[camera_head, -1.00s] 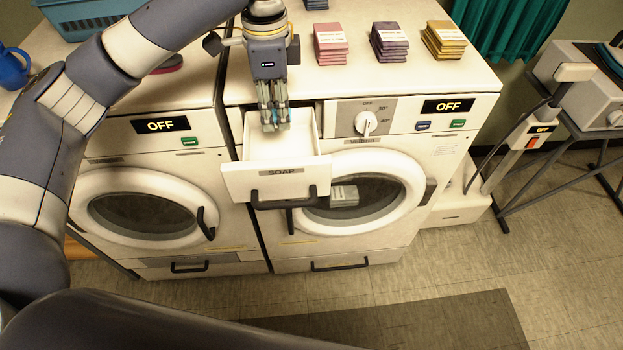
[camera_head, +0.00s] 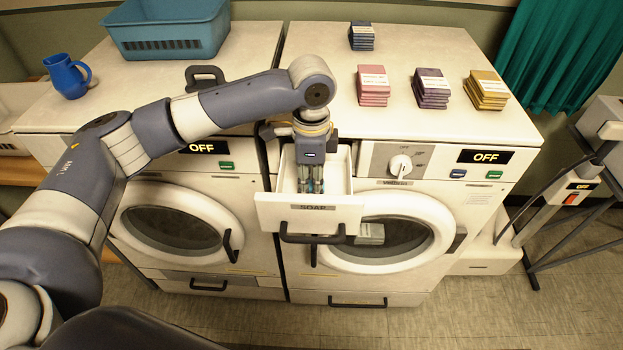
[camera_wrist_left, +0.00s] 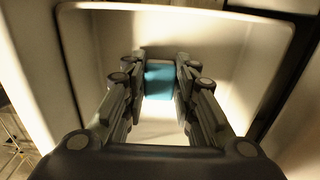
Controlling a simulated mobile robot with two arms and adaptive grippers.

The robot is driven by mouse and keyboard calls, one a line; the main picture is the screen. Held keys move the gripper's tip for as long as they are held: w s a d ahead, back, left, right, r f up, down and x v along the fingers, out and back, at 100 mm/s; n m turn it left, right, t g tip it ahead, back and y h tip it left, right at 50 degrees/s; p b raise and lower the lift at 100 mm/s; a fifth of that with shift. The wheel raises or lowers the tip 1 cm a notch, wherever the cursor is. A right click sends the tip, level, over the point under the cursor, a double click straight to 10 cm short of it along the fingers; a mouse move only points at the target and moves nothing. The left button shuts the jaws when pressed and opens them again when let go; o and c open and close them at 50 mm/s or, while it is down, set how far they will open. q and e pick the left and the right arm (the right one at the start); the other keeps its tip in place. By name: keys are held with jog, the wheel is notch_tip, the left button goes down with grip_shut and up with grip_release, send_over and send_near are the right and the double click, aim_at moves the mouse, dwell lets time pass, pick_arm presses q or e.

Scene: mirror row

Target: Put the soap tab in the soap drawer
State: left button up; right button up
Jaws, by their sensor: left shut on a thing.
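The soap drawer (camera_head: 308,215) is a white box labelled SOAP, pulled out from the top left of the right-hand washer. My left gripper (camera_head: 310,187) points down into the drawer. It is shut on a blue-teal soap tab, which shows between the fingers in the left wrist view (camera_wrist_left: 160,82). The drawer walls surround the tab and fingers in that view, with the pale drawer floor (camera_wrist_left: 160,132) below. I cannot tell whether the tab touches the floor. In the head view the fingers mostly hide the tab. My right gripper is not in view.
A blue basket (camera_head: 168,28) and blue mug (camera_head: 67,76) are on the left-hand one. A black handle (camera_head: 312,238) crosses the drawer front.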

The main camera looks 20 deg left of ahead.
aim_at(312, 185)
pick_arm(q)
jog(key=shift+f, duration=0.15)
jog(key=o, duration=0.9)
jog(key=shift+c, duration=0.2)
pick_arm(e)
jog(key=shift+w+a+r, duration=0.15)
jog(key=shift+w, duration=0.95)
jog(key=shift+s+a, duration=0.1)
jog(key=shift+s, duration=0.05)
pick_arm(q)
notch_tip(312, 185, up, 12)
jog(key=b, duration=0.1)
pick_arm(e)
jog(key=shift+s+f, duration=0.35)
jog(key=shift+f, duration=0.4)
pick_arm(q)
jog(key=shift+s, duration=0.1)
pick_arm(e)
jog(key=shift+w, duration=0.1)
